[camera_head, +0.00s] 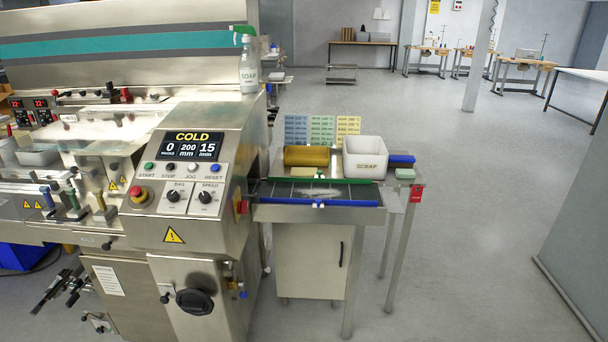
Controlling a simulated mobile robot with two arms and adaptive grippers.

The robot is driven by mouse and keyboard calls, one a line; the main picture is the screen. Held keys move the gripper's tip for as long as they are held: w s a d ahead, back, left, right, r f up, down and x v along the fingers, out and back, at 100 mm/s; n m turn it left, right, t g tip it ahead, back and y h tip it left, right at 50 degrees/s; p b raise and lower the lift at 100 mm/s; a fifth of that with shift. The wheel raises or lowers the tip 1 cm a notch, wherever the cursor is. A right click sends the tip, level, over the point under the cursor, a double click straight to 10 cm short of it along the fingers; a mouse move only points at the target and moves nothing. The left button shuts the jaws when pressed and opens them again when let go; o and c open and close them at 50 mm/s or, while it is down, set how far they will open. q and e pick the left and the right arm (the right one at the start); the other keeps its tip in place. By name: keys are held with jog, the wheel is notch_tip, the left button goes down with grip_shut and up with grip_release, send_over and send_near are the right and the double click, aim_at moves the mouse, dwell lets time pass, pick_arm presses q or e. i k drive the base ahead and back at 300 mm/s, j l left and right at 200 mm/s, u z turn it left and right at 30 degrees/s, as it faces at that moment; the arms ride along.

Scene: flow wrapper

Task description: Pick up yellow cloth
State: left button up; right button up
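A mustard-yellow piece (306,156) lies on the side table at the machine's outfeed end, left of the white scrap bin. It is the largest yellow thing there and may be the yellow cloth; it is too small to tell if it is cloth or a rolled item. A yellow card (347,127) with print stands behind it, beside a green and a blue card. Neither of my grippers can be made out in this view.
The white bin (364,158) marked SCRAP stands right of the yellow piece. A green pad (405,173) and a blue item (400,160) lie at the table's right end. Floor right of the table is clear.

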aim_at(302, 172)
jog(key=i+l+u, duration=0.2)
jog(key=i+l, duration=0.15)
jog(key=i+l+u, duration=0.2)
jog(key=i+l, duration=0.15)
jog(key=l, duration=0.15)
jog(key=i+l+u, duration=0.15)
jog(key=i+l, duration=0.15)
jog(key=l, duration=0.2)
